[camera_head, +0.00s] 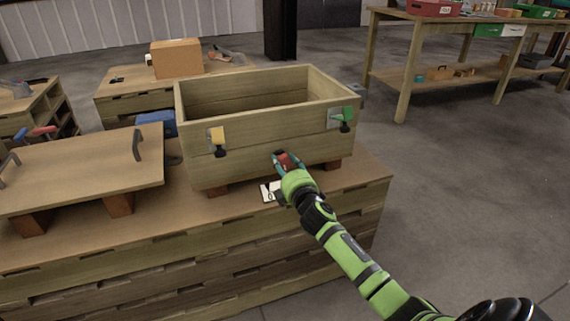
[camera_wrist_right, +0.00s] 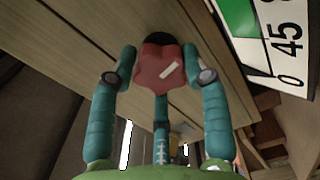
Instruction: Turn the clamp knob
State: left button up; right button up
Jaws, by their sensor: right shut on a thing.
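The red clamp knob (camera_wrist_right: 158,68), lobed with a white pointer mark, sits on the front wall of the wooden box (camera_head: 240,128). It also shows as a small red patch (camera_head: 287,161) in the head view, partly covered by my fingers. My right gripper (camera_wrist_right: 161,75) is shut on the knob, with teal fingers on both sides of it. The right arm reaches in from the lower right (camera_head: 283,165). The white mark slants on the knob face. A white and green dial card (camera_wrist_right: 285,40) with 0 and 45 stands beside the knob. My left gripper is out of view.
A yellow tab with a dark catch (camera_head: 217,140) and a green one (camera_head: 345,115) are on the box front. A wooden lid (camera_head: 80,175) lies at left on blocks. A bench (camera_head: 385,75) stands behind at right. Floor at right is clear.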

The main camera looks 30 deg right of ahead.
jog(key=shift+a+f+m, duration=0.15)
jog(key=shift+a+m, duration=0.15)
jog(key=shift+m, duration=0.2)
jog(key=o, duration=1.1)
jog(key=v, duration=1.2)
jog(key=shift+d, duration=0.1)
